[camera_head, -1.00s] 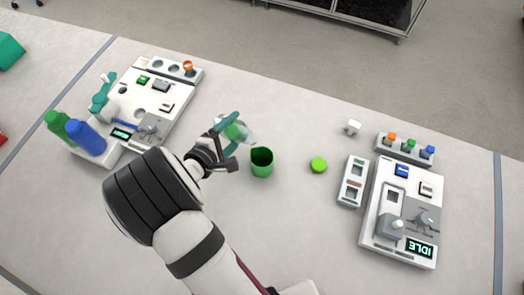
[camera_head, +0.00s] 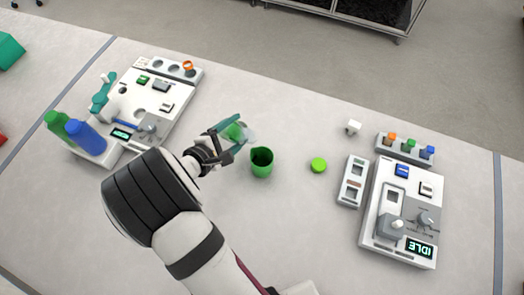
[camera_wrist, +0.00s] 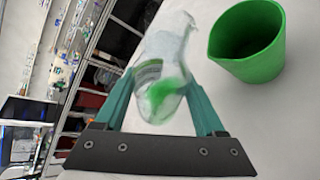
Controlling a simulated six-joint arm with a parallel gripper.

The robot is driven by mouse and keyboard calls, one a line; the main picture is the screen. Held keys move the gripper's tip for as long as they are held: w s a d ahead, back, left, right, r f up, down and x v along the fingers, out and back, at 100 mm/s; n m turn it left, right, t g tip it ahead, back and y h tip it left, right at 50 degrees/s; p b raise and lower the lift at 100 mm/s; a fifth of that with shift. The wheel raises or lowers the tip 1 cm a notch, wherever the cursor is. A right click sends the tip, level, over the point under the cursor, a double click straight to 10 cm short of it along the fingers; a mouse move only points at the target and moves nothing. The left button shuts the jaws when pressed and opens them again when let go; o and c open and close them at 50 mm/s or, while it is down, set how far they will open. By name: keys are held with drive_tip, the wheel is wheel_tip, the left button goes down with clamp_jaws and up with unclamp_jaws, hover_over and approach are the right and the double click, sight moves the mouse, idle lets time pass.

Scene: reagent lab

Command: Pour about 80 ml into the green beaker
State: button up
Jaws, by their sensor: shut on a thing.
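The green beaker (camera_head: 262,163) stands upright on the table, right of my gripper in the head view. In the wrist view the green beaker (camera_wrist: 249,42) is at the upper right, and the part of its inside that shows looks empty. My gripper (camera_head: 238,132) is shut on a clear bottle (camera_wrist: 163,75) with green liquid in it. The bottle is tilted, with its neck pointing up in the wrist view. In the head view the bottle (camera_head: 246,135) is partly hidden by the teal fingers. I see no stream between bottle and beaker.
A lime-green cap (camera_head: 319,165) and a small white piece (camera_head: 354,127) lie right of the beaker. A device reading IDLE (camera_head: 402,215) stands at right. Another station (camera_head: 150,100) with green and blue bottles (camera_head: 85,138) is at left.

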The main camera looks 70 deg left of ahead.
drive_tip(key=shift+w+d+r+n+h, duration=0.1)
drive_tip(key=shift+d+r+n+h, duration=0.1)
drive_tip(key=shift+r+n+h, duration=0.2)
drive_tip(key=shift+r+n+t+h, duration=0.3)
drive_tip(key=shift+r+n, duration=0.1)
drive_tip(key=shift+r, duration=0.2)
wheel_tip(320, 180, down, 3)
drive_tip(key=shift+a+f+n+h, duration=0.1)
drive_tip(key=shift+a+n+h, duration=0.05)
drive_tip(key=shift+n+h, duration=0.4)
drive_tip(key=shift+a+n+t+h, duration=0.2)
drive_tip(key=shift+n+t+h, duration=0.1)
drive_tip(key=shift+n+h, duration=0.05)
drive_tip(key=n, duration=0.1)
drive_tip(key=n+t+h, duration=0.1)
drive_tip(key=n+h, duration=0.1)
drive_tip(key=shift+s+a, duration=0.25)
drive_tip(key=shift+a, duration=0.1)
idle(1.0)
